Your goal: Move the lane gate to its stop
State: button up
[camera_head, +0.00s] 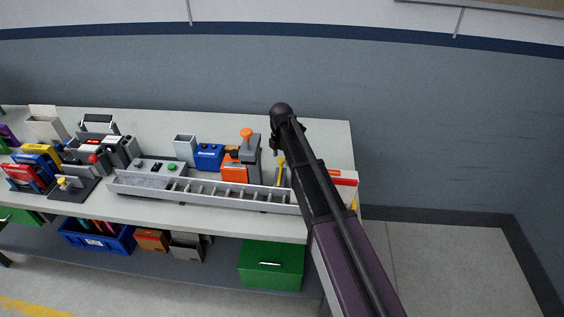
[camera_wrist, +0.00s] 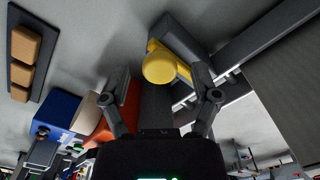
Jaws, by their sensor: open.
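A yellow handle with a round knob, which looks like the lane gate's, shows in the wrist view (camera_wrist: 160,68). It sits between the two fingers of my gripper (camera_wrist: 160,82), which is open. I cannot tell whether a finger touches it. In the head view the yellow handle (camera_head: 281,160) stands at the back edge of the long grey roller lane (camera_head: 196,191), toward its right part. My arm hides the lane just right of the handle. The gate's stop cannot be made out.
An orange block (camera_head: 234,173), a grey fixture with an orange knob (camera_head: 247,134) and a blue box (camera_head: 208,157) stand left of the handle. Several devices crowd the bench's left side. The bench (camera_head: 330,133) is bare at the back right.

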aim_at(279, 179)
jog(key=shift+f, duration=0.15)
grip_shut()
jog(key=shift+s+a, duration=0.1)
jog(key=shift+s, duration=3.65)
grip_release()
jog(key=shift+s, duration=0.1)
jog(key=shift+w, duration=0.2)
